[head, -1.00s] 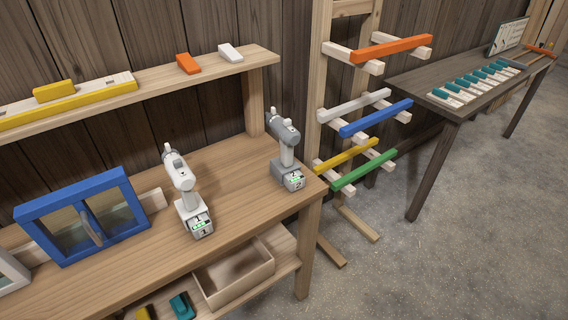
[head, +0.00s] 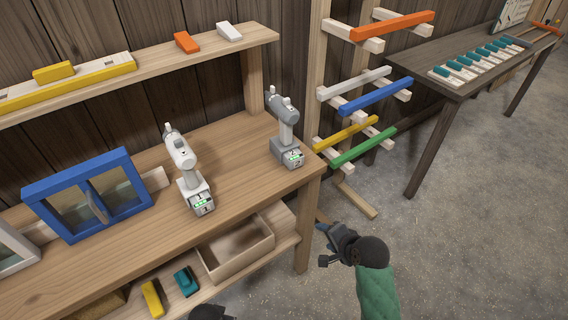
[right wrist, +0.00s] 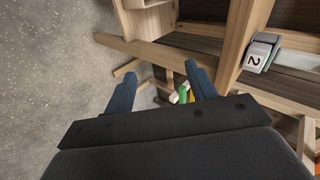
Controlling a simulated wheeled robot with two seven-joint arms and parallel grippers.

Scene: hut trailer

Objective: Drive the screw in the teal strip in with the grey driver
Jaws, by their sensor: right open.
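The grey driver (head: 284,125) stands upright on the wooden bench near its right end. A white driver (head: 183,165) stands to its left. My right gripper (head: 322,243) is open and empty, beside the bench's front right leg, lower than the bench top and away from the grey driver. Several teal pieces (head: 480,60) lie in a row on the dark table. I cannot make out which teal piece holds the screw.
A rack (head: 316,105) with coloured bars stands right of the bench (head: 235,160). Under the bench top are an open wooden box (head: 235,250), a yellow block (head: 152,298) and a teal block (head: 186,281). A blue-framed window (head: 85,195) stands at left. Floor at right is clear.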

